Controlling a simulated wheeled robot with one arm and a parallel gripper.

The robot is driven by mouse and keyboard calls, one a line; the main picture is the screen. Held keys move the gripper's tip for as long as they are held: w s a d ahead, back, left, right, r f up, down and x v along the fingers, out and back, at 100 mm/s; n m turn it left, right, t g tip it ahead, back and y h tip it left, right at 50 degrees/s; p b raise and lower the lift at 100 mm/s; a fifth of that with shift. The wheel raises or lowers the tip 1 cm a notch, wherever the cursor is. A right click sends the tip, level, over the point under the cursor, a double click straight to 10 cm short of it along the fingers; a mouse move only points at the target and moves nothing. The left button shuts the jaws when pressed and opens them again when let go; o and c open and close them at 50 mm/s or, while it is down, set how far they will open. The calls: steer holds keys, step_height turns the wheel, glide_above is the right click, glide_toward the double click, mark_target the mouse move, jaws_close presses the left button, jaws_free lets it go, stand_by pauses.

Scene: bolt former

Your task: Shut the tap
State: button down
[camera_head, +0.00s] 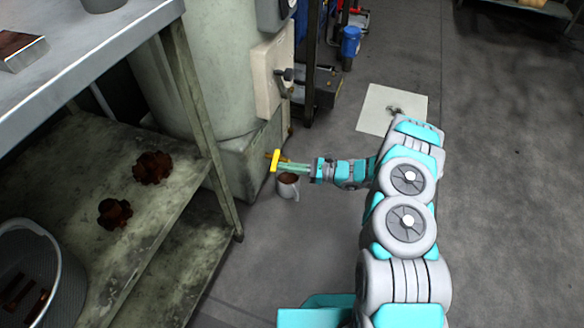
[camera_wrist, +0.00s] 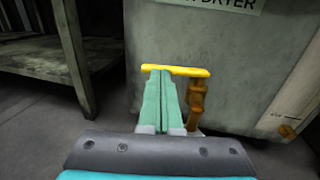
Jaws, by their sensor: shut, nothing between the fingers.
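The tap has a yellow bar handle (camera_head: 274,160) and a brass-brown body (camera_wrist: 196,103), beside the lower part of the big grey-green machine. In the wrist view the handle (camera_wrist: 175,70) lies crosswise just beyond my fingertips, with the body to the right of my fingers. My gripper (camera_head: 284,167) is shut and empty, its teal fingers together. Its tips (camera_wrist: 164,74) overlap the handle's lower edge in the picture; I cannot tell whether they touch it. The tap's outlet is hidden in the head view.
A pale mug (camera_head: 288,190) with something brown inside is below my fingers. A metal shelf rack (camera_head: 120,250) with rusty parts and a grey bucket (camera_head: 62,265) stands at left. The machine (camera_wrist: 230,60) rises behind the tap. Floor at right is mostly clear.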

stand_by(0.3)
steer(key=a+m+t+b, duration=0.1)
steer(key=a+b, duration=0.1)
steer(key=shift+s+t+b, duration=0.15)
steer(key=shift+t+b, duration=0.15)
steer(key=shift+t, duration=0.1)
steer(key=shift+a, duration=0.15)
steer(key=shift+s, duration=0.1)
steer(key=s+p+v, duration=0.1)
steer(key=v, duration=1.3)
steer(key=shift+r+p, duration=0.25)
steer(key=shift+p, duration=0.15)
